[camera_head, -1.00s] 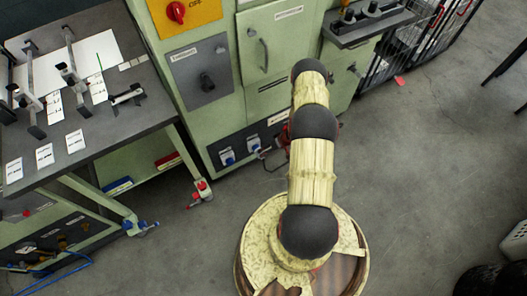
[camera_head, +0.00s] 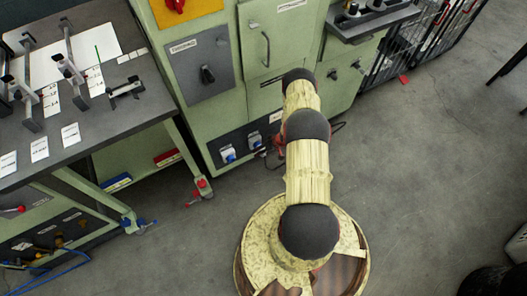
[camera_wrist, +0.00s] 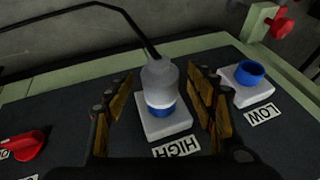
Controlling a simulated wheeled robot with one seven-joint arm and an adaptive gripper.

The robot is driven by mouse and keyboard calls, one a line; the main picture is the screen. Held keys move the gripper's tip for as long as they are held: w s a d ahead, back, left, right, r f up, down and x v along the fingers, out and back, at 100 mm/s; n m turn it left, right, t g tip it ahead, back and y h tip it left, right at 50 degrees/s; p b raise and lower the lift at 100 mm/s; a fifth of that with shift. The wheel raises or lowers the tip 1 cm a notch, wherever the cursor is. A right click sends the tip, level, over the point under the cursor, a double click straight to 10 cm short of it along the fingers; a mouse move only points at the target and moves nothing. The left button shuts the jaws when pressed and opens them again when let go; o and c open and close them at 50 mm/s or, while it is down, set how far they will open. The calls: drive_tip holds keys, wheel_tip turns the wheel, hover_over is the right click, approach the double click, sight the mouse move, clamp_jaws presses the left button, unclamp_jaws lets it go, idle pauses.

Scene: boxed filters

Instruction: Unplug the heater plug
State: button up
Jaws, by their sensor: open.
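The heater plug (camera_wrist: 160,78), a pale grey body with a black cable leaving its top, sits in a white socket (camera_wrist: 168,126) with a blue ring, labelled HIGH. The label reads upside down in the wrist view. My gripper (camera_wrist: 164,92) is open, with one finger on each side of the plug. Gaps show between fingers and plug, so I see no contact.
A red knob (camera_wrist: 24,146) is at the left of the panel and another red part (camera_wrist: 281,24) at upper right. The green cabinet (camera_head: 222,72) stands ahead of my arm. A workbench (camera_head: 100,125) is at left.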

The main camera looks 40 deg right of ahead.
drive_tip(key=shift+c, duration=0.7)
drive_tip(key=c, duration=1.1)
drive_tip(key=shift+c, duration=0.4)
drive_tip(key=shift+s, duration=0.15)
drive_tip(key=shift+s+a, duration=0.1)
drive_tip(key=shift+s, duration=0.25)
drive_tip(key=shift+s+a+p, duration=0.15)
drive_tip(key=shift+s+p, duration=0.1)
drive_tip(key=shift+s, duration=0.4)
drive_tip(key=shift+s+a+p, duration=0.15)
drive_tip(key=shift+s+p, duration=0.1)
drive_tip(key=shift+s, duration=0.35)
drive_tip(key=shift+s, duration=0.35)
drive_tip(key=shift+s+a, duration=0.15)
drive_tip(key=shift+s, duration=0.2)
drive_tip(key=shift+s+a, duration=0.1)
drive_tip(key=shift+s, duration=0.15)
